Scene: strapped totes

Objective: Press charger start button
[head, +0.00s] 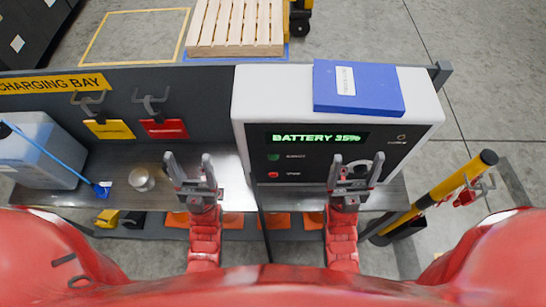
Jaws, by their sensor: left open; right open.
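The charger (240,105) is a white box with a black front panel, and its green display (317,138) reads BATTERY 35%. A small green button (273,157) sits at the panel's left, its label too small to read surely. A red button (273,174) is just below it, labelled what looks like STOP. My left gripper (188,171) is open and empty, left of the charger and of both buttons. My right gripper (356,171) is open and empty in front of the panel's right part, partly hiding a round dial. Neither gripper is at the green button.
A blue binder-like object (375,90) lies on the charger. Yellow (108,129) and red (165,128) tags hang below hooks at left. A yellow post (455,183) rises at right.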

